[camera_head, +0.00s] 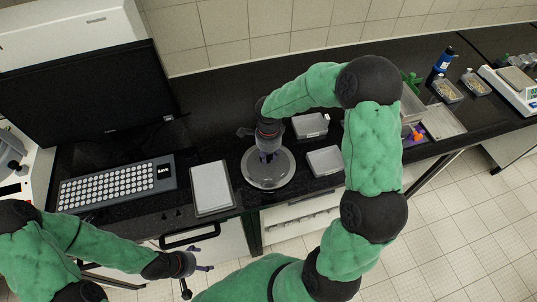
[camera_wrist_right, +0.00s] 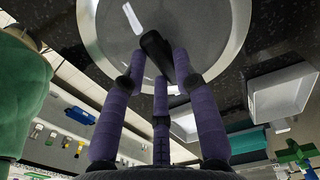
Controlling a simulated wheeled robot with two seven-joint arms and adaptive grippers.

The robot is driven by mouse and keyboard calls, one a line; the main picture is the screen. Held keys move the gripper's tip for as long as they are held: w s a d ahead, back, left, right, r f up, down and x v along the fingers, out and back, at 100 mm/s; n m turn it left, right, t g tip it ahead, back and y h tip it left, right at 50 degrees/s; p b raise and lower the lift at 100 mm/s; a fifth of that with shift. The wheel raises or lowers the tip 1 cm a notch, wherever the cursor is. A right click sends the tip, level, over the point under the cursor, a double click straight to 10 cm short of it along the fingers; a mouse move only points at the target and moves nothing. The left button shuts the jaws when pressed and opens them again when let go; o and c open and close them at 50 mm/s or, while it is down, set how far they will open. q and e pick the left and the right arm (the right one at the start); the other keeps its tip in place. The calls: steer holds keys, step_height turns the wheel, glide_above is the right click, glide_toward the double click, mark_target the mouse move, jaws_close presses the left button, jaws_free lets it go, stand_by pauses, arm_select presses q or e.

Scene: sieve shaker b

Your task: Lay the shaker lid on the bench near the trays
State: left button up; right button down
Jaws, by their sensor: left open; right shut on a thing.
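The shaker lid (camera_head: 268,179) is a round grey disc with a pale rim and a dark knob, over the black bench between a flat grey-white plate and the small trays. My right gripper (camera_head: 267,153) points down at its middle. In the right wrist view its purple fingers are closed around the lid's black knob (camera_wrist_right: 155,48), with the lid (camera_wrist_right: 205,25) filling the top. I cannot tell whether the lid touches the bench. Two small light trays, a rear one (camera_head: 310,125) and a front one (camera_head: 325,161), stand right of the lid. My left gripper (camera_head: 198,274) is open and empty, in front of the bench.
The grey-white plate (camera_head: 211,188) lies left of the lid, beside a keyboard (camera_head: 117,186) and a dark monitor (camera_head: 85,95). Bins, a blue bottle (camera_head: 441,65) and a balance (camera_head: 515,90) stand further right. My right arm hides part of the bench right of the trays.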

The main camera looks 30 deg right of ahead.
mark_target(269, 158)
steer(key=shift+f, duration=0.1)
steer(key=c, duration=1)
jaws_free()
steer(key=shift+o, duration=0.2)
steer(key=shift+r, duration=0.4)
step_height(269, 158, up, 12)
steer(key=p, duration=0.1)
steer(key=shift+f, duration=0.2)
